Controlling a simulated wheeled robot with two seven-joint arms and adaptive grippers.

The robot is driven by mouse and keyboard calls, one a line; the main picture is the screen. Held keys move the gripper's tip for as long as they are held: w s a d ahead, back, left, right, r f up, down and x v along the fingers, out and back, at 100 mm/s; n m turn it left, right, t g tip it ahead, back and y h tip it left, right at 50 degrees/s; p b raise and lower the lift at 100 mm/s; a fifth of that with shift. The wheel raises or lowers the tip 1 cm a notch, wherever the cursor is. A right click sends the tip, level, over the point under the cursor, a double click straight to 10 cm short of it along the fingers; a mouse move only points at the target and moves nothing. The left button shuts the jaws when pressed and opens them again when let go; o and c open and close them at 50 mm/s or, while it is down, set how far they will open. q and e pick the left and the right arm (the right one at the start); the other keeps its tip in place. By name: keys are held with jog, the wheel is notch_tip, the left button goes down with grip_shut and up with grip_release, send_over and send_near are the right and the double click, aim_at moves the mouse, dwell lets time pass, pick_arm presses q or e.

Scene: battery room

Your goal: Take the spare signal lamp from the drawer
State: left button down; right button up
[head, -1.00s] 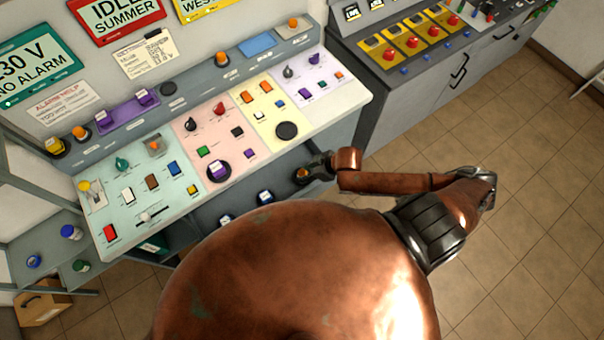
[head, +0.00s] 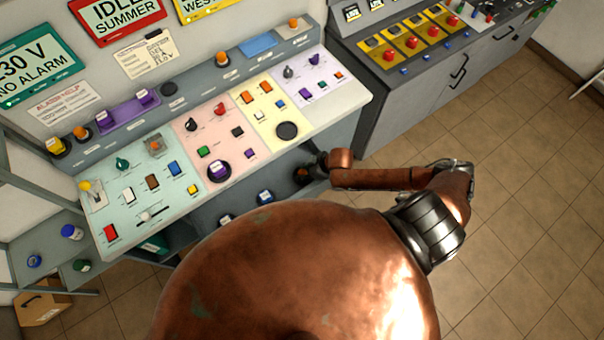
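A dark open drawer (head: 243,203) is under the front edge of the sloping console. Small round lamps stand in it: one with a white and blue top (head: 265,196), another pale-topped one (head: 225,220), and a dark, partly orange one (head: 301,176) at its right end. I cannot tell which is the spare signal lamp. My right gripper (head: 311,170) is at the drawer's right end, at or just beside the orange lamp and partly covering it. Its fingers are small and dark, so I cannot see whether they hold anything. My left gripper is out of view.
The console (head: 225,185) with buttons and knobs overhangs the drawer. A grey cabinet (head: 415,100) stands at the right. A shelf with small caps (head: 71,232) is at the left. My copper body hides the drawer's near side. Tiled floor at right is clear.

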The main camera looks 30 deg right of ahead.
jog(key=shift+c, duration=0.2)
jog(key=c, duration=0.7)
